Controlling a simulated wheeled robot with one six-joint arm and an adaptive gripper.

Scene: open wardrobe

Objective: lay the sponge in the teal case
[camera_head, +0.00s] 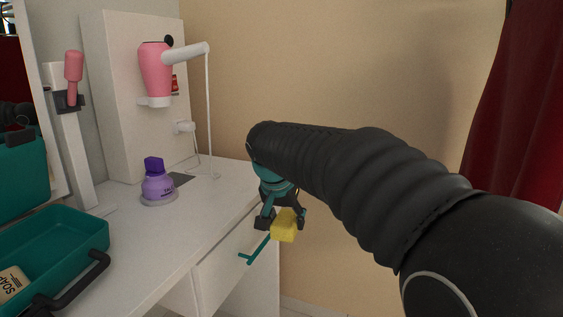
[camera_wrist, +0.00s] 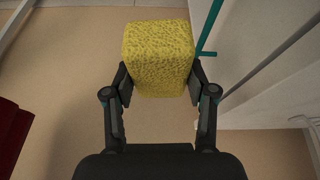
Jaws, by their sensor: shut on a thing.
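My gripper (camera_head: 281,218) is shut on a yellow sponge (camera_head: 285,226), in front of the white counter's drawer side and out past its edge. In the wrist view the sponge (camera_wrist: 158,58) sits between the two fingertips, with floor below it. The open teal case (camera_head: 60,240) is on the counter at the far left, well apart from the gripper. Its lid (camera_head: 20,170) stands up behind it. A bar of soap (camera_head: 13,283) lies inside at the left; the case's left part is cut off by the picture edge.
A purple bottle (camera_head: 158,184) stands on the white counter (camera_head: 150,240) between the case and my gripper. Behind it are a pink hair dryer (camera_head: 155,70) on a panel and a pink-handled item (camera_head: 73,75). A teal drawer handle (camera_head: 257,250) juts out near the sponge. A red curtain (camera_head: 520,110) hangs right.

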